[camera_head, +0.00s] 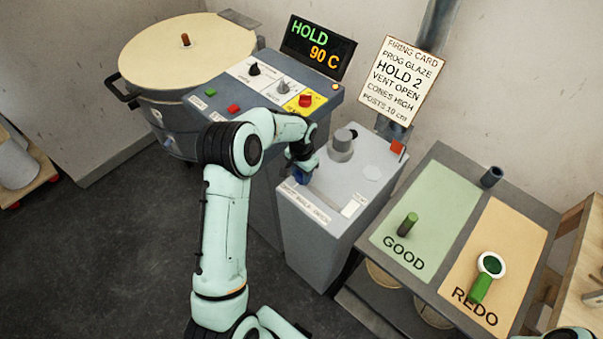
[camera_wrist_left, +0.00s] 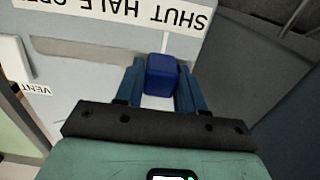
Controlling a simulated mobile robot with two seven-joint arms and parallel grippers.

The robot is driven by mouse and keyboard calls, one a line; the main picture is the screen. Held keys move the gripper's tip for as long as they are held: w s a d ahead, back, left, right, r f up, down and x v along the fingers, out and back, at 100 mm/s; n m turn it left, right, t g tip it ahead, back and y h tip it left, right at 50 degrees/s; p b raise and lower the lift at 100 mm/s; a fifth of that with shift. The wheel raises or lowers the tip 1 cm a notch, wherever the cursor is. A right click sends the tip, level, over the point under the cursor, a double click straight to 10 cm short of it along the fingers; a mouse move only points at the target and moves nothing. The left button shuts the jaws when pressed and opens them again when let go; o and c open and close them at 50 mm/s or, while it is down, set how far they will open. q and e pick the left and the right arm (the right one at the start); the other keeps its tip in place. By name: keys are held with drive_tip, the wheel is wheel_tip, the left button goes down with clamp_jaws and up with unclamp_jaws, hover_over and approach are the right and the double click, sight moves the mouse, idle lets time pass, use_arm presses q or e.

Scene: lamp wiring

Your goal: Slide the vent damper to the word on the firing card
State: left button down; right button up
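The grey vent box (camera_head: 318,235) carries a slot along its front top edge, with a label reading SHUT HALF OPEN (camera_head: 305,203) in front of it. The blue damper knob (camera_wrist_left: 163,75) is at the slot's SHUT end, the left end in the head view. My left gripper (camera_wrist_left: 161,85) has one finger on each side of the knob, and they look closed on it. In the head view my left gripper (camera_head: 301,174) partly hides the knob. The firing card (camera_head: 405,80) reads HOLD 2, VENT OPEN, CONES HIGH. My right gripper is not in view.
A grey knob (camera_head: 342,145) and a red piece (camera_head: 397,147) stand on the box behind the slot. A control panel (camera_head: 262,85) and kiln (camera_head: 185,55) are at left. A table with GOOD (camera_head: 425,205) and REDO (camera_head: 510,240) areas is at right. The slot (camera_wrist_left: 85,52) looks clear beyond the knob.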

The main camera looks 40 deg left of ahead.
use_arm(q)
drive_tip(key=shift+d, duration=0.35)
drive_tip(key=d+b, duration=0.1)
drive_tip(key=d, duration=0.2)
drive_tip(key=d+b, duration=0.1)
drive_tip(key=d, duration=0.5)
drive_tip(key=shift+s+b, duration=0.4)
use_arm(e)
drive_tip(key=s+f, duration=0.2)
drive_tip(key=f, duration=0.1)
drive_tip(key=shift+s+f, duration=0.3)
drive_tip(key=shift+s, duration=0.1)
use_arm(q)
drive_tip(key=c, duration=0.8)
unclamp_jaws()
drive_tip(key=shift+o, duration=0.2)
drive_tip(key=shift+a, duration=0.1)
drive_tip(key=shift+r, duration=0.15)
wheel_tip(320, 180, up, 13)
drive_tip(key=p, duration=0.1)
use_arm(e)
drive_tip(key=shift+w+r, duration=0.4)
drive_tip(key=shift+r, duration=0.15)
